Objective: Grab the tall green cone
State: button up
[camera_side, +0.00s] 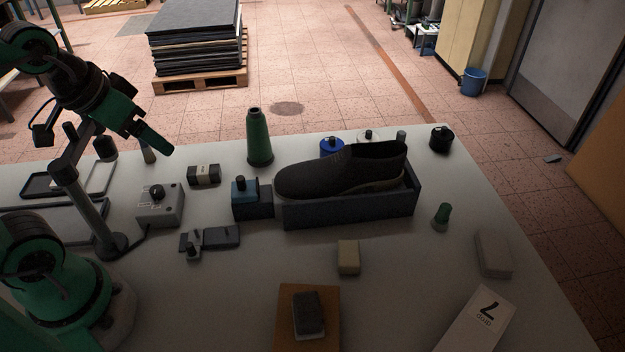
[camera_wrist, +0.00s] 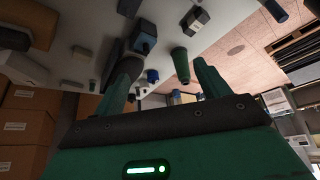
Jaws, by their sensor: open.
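The tall green cone (camera_side: 259,140) stands upright at the back of the table, left of the black shoe, with a dark opening at its top. In the wrist view the cone (camera_wrist: 180,66) shows beyond the fingers, close to the right finger in the picture. My gripper (camera_side: 155,142) is raised above the table's back left, left of the cone and apart from it. In the wrist view my gripper (camera_wrist: 164,66) has its two fingers spread, with nothing held between them. A much shorter green cone (camera_side: 441,216) stands on the right of the table.
A black shoe (camera_side: 340,172) lies in a dark blue tray (camera_side: 350,213) right of the cone. A blue block (camera_side: 252,203) and a small black-and-white box (camera_side: 204,175) stand in front of the cone. A grey switch box (camera_side: 160,206) stands further left. Blue and black round containers stand behind the shoe.

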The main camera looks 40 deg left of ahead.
jog(key=w+r+g, duration=0.2)
jog(key=w, duration=0.5)
jog(key=n+g, duration=0.2)
jog(key=g, duration=0.1)
send_over(257, 126)
jog(key=a, duration=0.2)
notch_tip(257, 126, down, 11)
jog(key=shift+w+f+n+g, duration=0.3)
jog(key=shift+w+f, duration=0.2)
jog(key=shift+w, duration=0.2)
jog(key=shift+f, duration=0.1)
jog(key=shift+f, duration=1.2)
jog(key=shift+f, duration=0.15)
jog(key=shift+w+d+f, duration=0.1)
jog(key=shift+f, duration=2.35)
jog(key=shift+c, duration=0.4)
